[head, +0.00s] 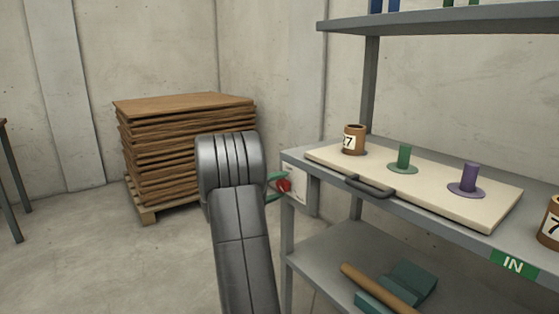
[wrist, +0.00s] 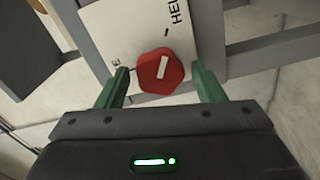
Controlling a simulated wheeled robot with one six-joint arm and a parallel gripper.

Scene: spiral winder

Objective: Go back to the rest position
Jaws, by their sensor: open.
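My gripper (wrist: 160,75) has two green fingers, set apart and holding nothing. In the wrist view a red knob (wrist: 161,71) with a white bar mark shows between the fingertips, with a small gap on each side; I cannot tell how far in front of them it is. The knob sits on a white panel (wrist: 112,24) with partly visible lettering. In the head view the green fingers show just right of my grey arm, beside the red knob (head: 283,185) at the left end of the shelf unit. My arm hides part of the gripper.
The grey shelf unit (head: 430,209) stands at right. A pale board (head: 330,157) on it bears a brown numbered spool (head: 354,140), a green peg (head: 404,157) and a purple peg (head: 469,178). A stack of brown boards (head: 180,145) stands behind left.

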